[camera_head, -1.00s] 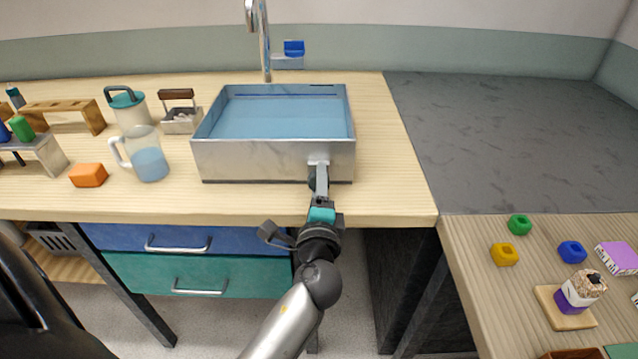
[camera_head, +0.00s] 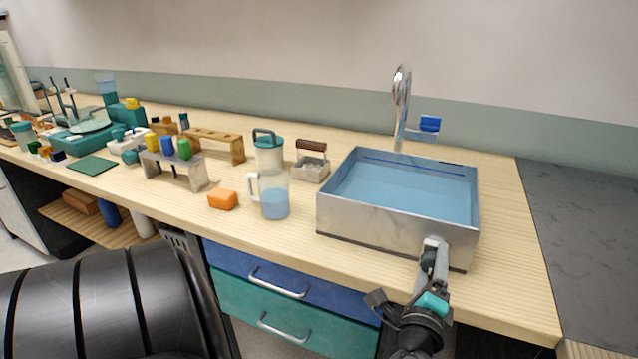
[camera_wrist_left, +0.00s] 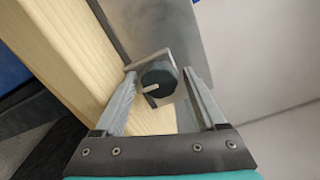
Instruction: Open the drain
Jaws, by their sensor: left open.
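The metal sink (camera_head: 385,232) stands on the wooden worktop and holds blue water. A dark round drain knob (camera_wrist_left: 160,76) with a pale pointer mark sits on a small metal bracket at the sink's front wall. In the head view my left gripper (camera_head: 434,250) is at the right part of that front wall and largely hides the knob. In the left wrist view its fingers are open on either side of the knob, with gaps visible; I cannot tell if either finger touches it. The drain opening is not visible. My right gripper is not in view.
A chrome faucet (camera_head: 401,110) rises behind the sink. A jug of blue liquid (camera_head: 274,196), a lidded pitcher (camera_head: 268,152) and an orange block (camera_head: 222,199) stand left of it. Drawers with handles (camera_head: 280,284) lie below. The grey counter (camera_head: 590,235) at right is clear.

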